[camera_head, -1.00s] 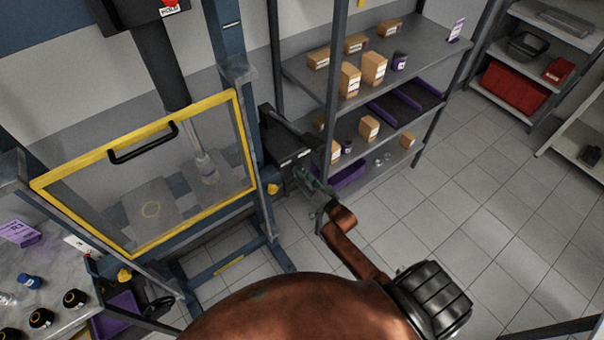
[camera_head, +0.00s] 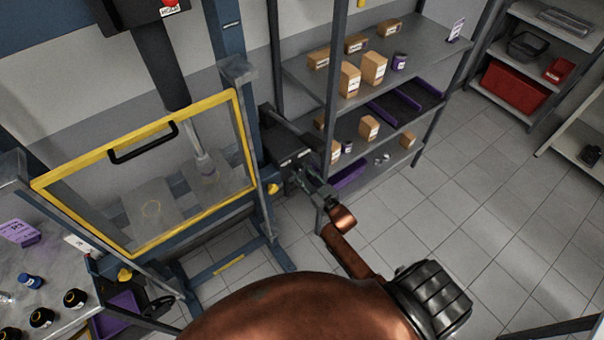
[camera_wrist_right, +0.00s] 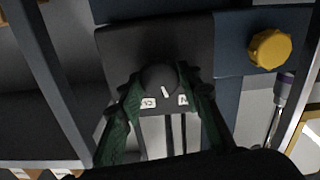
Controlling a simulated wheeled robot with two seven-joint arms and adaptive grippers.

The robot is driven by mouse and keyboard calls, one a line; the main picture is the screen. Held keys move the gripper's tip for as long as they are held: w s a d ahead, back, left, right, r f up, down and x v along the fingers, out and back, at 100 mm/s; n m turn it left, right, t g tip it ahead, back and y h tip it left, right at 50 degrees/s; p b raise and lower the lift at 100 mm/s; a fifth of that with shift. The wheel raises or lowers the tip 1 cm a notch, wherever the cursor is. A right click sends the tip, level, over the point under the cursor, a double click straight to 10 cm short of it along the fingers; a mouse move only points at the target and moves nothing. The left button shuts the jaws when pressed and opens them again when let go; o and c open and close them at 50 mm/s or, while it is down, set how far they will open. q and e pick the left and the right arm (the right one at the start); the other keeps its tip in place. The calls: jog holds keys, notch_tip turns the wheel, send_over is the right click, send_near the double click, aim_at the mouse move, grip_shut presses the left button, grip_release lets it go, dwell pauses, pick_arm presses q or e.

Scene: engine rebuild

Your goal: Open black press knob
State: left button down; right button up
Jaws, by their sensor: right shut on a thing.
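The black press knob (camera_wrist_right: 160,82) is a round black dial with a white mark. In the right wrist view it sits on a dark box with two small white labels. My right gripper (camera_wrist_right: 160,95) has its two green-padded fingers on either side of the knob and is shut on it. In the head view the dark control box (camera_head: 285,150) is fixed to the right side of the blue press frame, and my right gripper (camera_head: 303,180) is at its front face. The knob itself is hidden there. My left gripper does not show.
A yellow-framed guard (camera_head: 88,158) with a black handle covers the press front. A yellow knob (camera_wrist_right: 270,49) is right of the black one. A grey shelf (camera_head: 425,50) with boxes stands close behind my right arm. Floor at right is clear.

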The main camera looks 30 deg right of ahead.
jog(key=shift+n, duration=1.3)
jog(key=o, duration=1.2)
jog(key=shift+c, duration=0.2)
jog(key=s+d, duration=0.1)
jog(key=s, duration=1.1)
